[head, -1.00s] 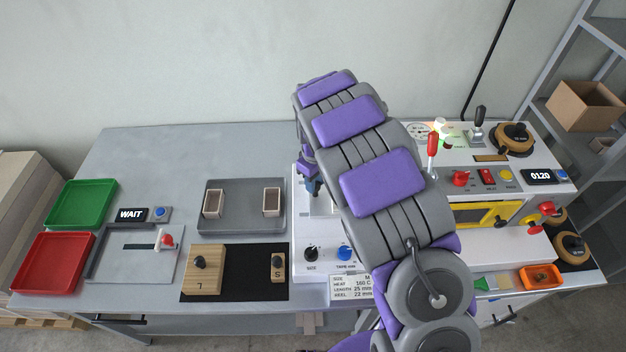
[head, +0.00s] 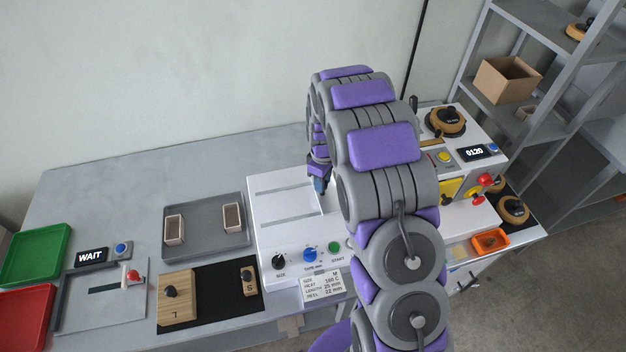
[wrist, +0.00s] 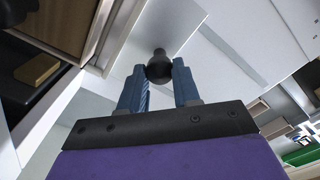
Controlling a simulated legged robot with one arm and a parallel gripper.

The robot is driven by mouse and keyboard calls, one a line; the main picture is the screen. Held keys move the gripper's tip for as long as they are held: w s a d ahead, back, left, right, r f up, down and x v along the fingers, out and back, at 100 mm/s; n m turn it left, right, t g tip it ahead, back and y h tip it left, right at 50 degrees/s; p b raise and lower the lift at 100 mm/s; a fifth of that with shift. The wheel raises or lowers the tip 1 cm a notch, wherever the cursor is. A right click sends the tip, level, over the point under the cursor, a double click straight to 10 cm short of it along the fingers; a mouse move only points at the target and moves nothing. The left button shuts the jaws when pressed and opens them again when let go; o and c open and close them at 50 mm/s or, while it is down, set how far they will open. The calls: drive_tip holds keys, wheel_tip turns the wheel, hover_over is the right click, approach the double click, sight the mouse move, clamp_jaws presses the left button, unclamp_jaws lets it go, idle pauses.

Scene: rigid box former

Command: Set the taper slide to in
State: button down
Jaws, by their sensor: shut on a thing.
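The white machine (head: 275,215) has two slots on its top and a front panel with a black size knob (head: 279,262), a blue taper knob (head: 309,254) and a green start button (head: 335,247). My gripper (head: 320,186) is low at the right side of the machine's top, partly hidden by my arm. In the wrist view, the blue fingers of my gripper (wrist: 160,80) are shut on a round black knob (wrist: 159,67), at the fingertips. This looks like the taper slide's knob; its track and position marks are hidden in the head view.
A label card (head: 321,287) hangs below the panel. A grey tray with two small boxes (head: 205,250) and a black mat (head: 220,305) with wooden blocks lie to the left. A second machine with a display (head: 474,153) stands to the right. The back left table is clear.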

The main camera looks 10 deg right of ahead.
idle(0.3)
drive_tip(key=c, duration=0.8)
unclamp_jaws()
drive_tip(key=shift+r, duration=0.1)
wheel_tip(320, 180, up, 17)
drive_tip(key=p, duration=0.2)
drive_tip(key=shift+w, duration=0.1)
